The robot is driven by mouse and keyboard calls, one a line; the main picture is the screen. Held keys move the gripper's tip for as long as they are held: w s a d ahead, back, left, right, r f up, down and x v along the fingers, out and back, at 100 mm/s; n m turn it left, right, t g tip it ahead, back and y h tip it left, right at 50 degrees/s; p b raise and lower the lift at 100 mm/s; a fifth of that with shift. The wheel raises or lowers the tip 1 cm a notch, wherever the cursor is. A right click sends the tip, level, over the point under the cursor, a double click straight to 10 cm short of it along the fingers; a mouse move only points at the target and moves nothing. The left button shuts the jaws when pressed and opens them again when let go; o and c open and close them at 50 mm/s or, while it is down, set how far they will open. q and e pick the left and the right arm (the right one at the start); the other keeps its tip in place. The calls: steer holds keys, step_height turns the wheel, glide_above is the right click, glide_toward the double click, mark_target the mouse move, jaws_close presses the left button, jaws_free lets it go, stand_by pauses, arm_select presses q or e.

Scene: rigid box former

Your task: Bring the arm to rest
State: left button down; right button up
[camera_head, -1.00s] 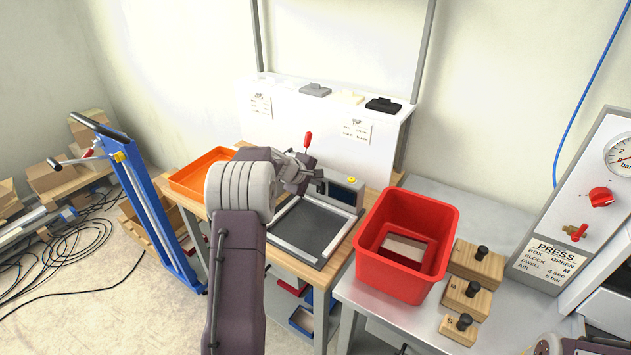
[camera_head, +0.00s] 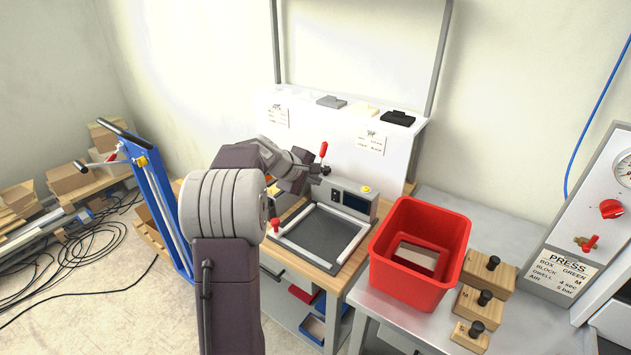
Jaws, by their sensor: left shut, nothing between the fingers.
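My left arm rises from the bottom of the head view, bends at a thick ribbed grey joint, and reaches right over the wooden bench (camera_head: 345,279). My left gripper (camera_head: 322,171) is small and partly hidden in this view, at the back of the bench by a red-handled lever (camera_head: 323,149). It is shut with nothing in it. I cannot tell whether it touches the lever. My right gripper is not in view.
A black plate in a grey frame (camera_head: 337,263) and a small control box (camera_head: 345,195) lie right of my arm. A red bin (camera_head: 410,285) and several knobbed wooden blocks (camera_head: 477,303) stand on the metal table. A blue lift (camera_head: 158,205) stands left.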

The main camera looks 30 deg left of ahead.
arm_select(q)
steer(key=s+d+f+m+g+p, duration=0.1)
steer(key=s+d+f+m+g, duration=0.2)
steer(key=s+d+f+m, duration=0.35)
steer(key=s+d+f+m+g+p, duration=0.1)
steer(key=s+d+f+m+g, duration=0.2)
steer(key=s+d, duration=0.5)
steer(key=s+d+f+m+g, duration=0.1)
steer(key=s+d+f+m, duration=0.1)
steer(key=s, duration=0.4)
steer(key=s+d+f+m+g, duration=0.1)
steer(key=s+d+f+m, duration=0.2)
steer(key=s+m, duration=0.2)
steer(key=shift+s+f+y, duration=0.3)
steer(key=shift+s, duration=0.95)
